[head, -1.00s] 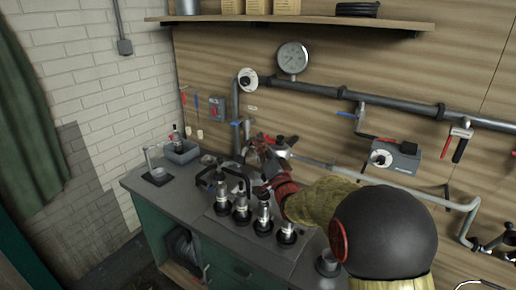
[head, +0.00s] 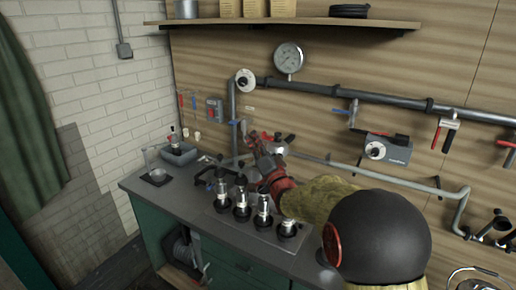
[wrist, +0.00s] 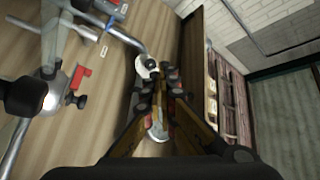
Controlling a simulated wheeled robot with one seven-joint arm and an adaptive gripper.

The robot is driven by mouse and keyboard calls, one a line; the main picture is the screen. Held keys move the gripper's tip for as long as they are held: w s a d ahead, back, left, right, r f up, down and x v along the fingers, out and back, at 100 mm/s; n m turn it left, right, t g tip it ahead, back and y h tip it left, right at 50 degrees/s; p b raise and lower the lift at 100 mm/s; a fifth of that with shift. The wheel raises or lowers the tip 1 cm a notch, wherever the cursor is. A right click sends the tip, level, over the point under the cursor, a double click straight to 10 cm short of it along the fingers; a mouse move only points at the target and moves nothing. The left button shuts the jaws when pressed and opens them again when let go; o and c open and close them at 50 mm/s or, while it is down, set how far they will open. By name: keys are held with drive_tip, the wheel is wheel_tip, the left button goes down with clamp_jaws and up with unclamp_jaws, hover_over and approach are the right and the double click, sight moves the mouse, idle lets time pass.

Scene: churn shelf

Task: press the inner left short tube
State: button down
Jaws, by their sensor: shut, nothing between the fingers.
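Several short tubes with dark bases stand in a row on a plate on the bench in the head view. The inner left short tube (head: 242,204) is the second from the left and has a pale band. The outer left tube (head: 222,195) stands beside it. The inner right tube (head: 263,213) and outer right tube (head: 287,227) stand to its right. My gripper (head: 252,143) is shut and empty, above and behind the row, apart from the tubes. In the wrist view my gripper (wrist: 166,78) points toward the wall fittings. No tube can be made out there.
A black handle-like frame (head: 213,172) stands behind the left tubes. A pipe (head: 345,93) with a gauge (head: 288,58) and valves runs along the wooden wall. A shelf (head: 300,20) hangs above. The bench's left front (head: 170,200) is fairly clear.

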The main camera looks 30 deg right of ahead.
drive_tip(key=s+d+f+p, duration=0.1)
drive_tip(key=s+d+f, duration=0.1)
drive_tip(key=s+f, duration=0.3)
drive_tip(key=s, duration=0.3)
drive_tip(key=shift+d, duration=0.4)
drive_tip(key=shift+s, duration=0.1)
drive_tip(key=s+a+f+n+g, duration=0.2)
drive_tip(key=s+a+g, duration=0.3)
drive_tip(key=s, duration=0.6)
drive_tip(key=s+a+f+n+g, duration=0.2)
drive_tip(key=s+a+n+g, duration=0.3)
drive_tip(key=s+a, duration=0.3)
drive_tip(key=s+a+f+n+g, duration=0.2)
drive_tip(key=s+a+g, duration=0.4)
drive_tip(key=s, duration=1)
drive_tip(key=shift+a+f+n+y, duration=0.25)
drive_tip(key=shift+f+n+y, duration=0.15)
drive_tip(key=shift+n, duration=0.5)
drive_tip(key=shift+s, duration=0.1)
